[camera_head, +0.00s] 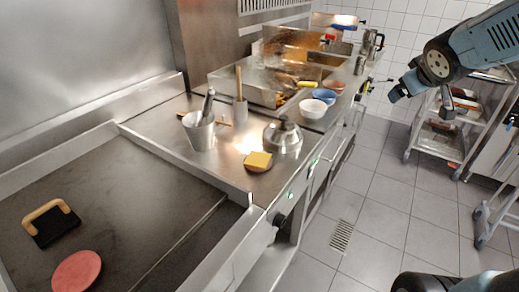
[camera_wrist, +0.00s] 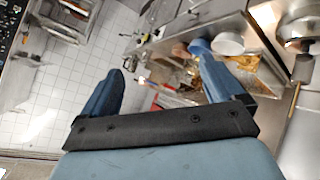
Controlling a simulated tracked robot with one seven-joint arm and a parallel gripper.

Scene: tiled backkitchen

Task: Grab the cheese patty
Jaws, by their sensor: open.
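The cheese patty (camera_head: 258,160) is a brown round patty with a yellow square slice on top. It lies on the steel counter (camera_head: 175,150) near its front edge, in front of a domed metal lid, in the head view. I cannot make it out in the wrist view. My gripper (camera_head: 396,97) is raised over the floor at the right, well away from the patty. In the wrist view its two blue fingers (camera_wrist: 158,75) are spread apart with nothing between them.
The domed lid (camera_head: 283,139), a metal pot with utensils (camera_head: 199,132) and bowls (camera_head: 312,108) stand near the patty. A griddle at the left holds a pink raw patty (camera_head: 77,271) and a wooden-handled press (camera_head: 50,224). A shelf cart (camera_head: 450,120) stands right. The tiled floor between is clear.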

